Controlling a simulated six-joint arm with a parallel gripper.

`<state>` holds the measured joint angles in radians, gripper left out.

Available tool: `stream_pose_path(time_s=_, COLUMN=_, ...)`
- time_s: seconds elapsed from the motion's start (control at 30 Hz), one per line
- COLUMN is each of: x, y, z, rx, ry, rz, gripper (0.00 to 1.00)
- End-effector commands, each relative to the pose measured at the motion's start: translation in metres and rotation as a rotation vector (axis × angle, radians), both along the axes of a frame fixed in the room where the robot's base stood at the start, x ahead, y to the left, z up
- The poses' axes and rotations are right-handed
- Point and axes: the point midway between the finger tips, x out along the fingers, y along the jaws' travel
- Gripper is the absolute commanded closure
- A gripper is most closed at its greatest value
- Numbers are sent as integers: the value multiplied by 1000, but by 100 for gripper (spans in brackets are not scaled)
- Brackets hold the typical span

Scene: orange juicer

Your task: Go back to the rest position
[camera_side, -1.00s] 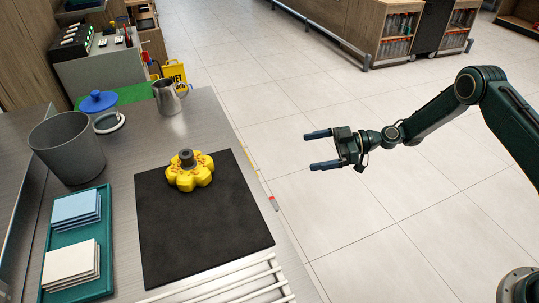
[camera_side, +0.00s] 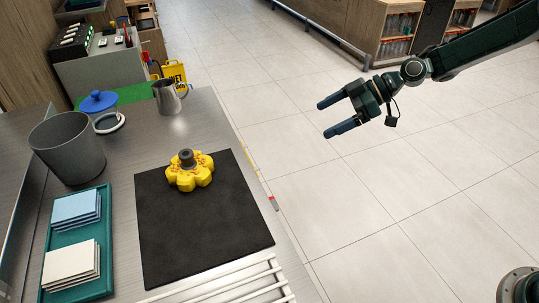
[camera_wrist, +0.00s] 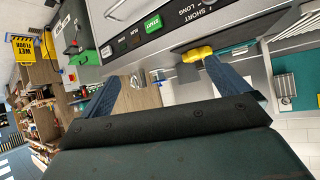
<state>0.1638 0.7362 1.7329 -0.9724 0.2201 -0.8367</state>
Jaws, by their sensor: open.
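My gripper (camera_side: 330,117) is open and empty, out over the floor to the right of the counter in the side view. Its two blue fingers point left and are well apart. In the wrist view my gripper (camera_wrist: 165,85) shows with a finger on each side and nothing held between them. The yellow flower-shaped part (camera_side: 190,172) with a grey knob sits on the black mat (camera_side: 200,240), clear of the gripper. A yellow piece (camera_wrist: 197,54) also shows in the wrist view near the right finger.
The metal counter (camera_side: 120,180) holds a grey bin (camera_side: 68,150), a steel pitcher (camera_side: 167,98), a blue-lidded item (camera_side: 98,101) and a teal tray (camera_side: 80,293) with blue and white cloths. Open floor lies around my arm. A yellow wet-floor sign (camera_side: 177,72) stands behind.

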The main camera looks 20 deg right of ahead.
Motion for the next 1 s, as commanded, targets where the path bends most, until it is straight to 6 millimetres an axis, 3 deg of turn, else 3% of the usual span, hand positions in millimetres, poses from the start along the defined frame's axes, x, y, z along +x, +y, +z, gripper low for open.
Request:
stream_pose_path(time_s=0.1, x=-12, y=-3, z=23, rx=-55, ry=23, rz=-29, gripper=0)
stream_pose_path(time_s=0.5, x=-64, y=-20, z=83, rx=-211, ry=114, rz=-181, gripper=0)
stream_pose_path(time_s=1.0, x=-152, y=-52, z=138, rx=-343, ry=211, rz=-452, gripper=0)
